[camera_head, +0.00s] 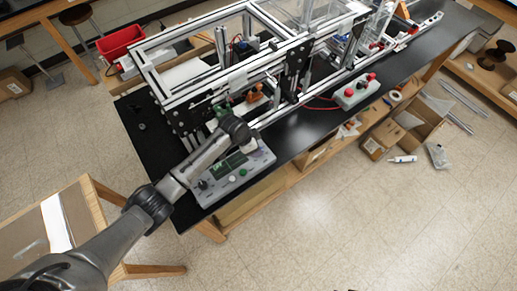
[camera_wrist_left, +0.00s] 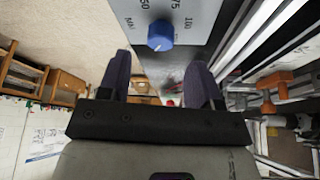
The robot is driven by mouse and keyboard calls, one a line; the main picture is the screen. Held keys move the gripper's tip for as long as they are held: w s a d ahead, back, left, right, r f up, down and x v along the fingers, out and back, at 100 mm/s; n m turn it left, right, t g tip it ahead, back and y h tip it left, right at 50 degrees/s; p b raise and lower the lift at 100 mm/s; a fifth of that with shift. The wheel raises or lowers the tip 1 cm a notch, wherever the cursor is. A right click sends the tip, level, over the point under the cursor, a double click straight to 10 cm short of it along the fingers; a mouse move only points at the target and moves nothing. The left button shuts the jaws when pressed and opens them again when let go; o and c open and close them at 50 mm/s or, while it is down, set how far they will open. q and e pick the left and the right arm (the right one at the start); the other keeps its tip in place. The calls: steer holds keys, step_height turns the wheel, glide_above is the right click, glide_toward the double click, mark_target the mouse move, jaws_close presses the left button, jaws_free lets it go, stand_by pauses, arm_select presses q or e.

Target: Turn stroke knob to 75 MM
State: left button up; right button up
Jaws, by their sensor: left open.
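The control panel (camera_head: 215,193) is a light grey box on the black bench top in the head view, with a dark green display and small buttons. A blue round knob (camera_wrist_left: 160,36) shows at the top of the left wrist view. The panel face (camera_wrist_left: 193,10) around it has printed marks reading 50, 75 and 100, partly cut off. A small pale mark shows on the knob, but its exact setting is unclear. My left gripper (camera_wrist_left: 160,76) is open and empty, its two dark fingers pointing toward the knob without gripping it. In the head view my left arm covers part of the panel.
The aluminium extrusion frame (camera_head: 190,92) stands on the bench right behind the panel. A grey box with red buttons (camera_head: 356,91) sits farther right. An orange part (camera_wrist_left: 276,91) is at the right of the wrist view. Floor in front of the bench is mostly open.

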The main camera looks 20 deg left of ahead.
arm_select(q)
steer(key=shift+x, duration=2.5)
steer(key=c, duration=0.9)
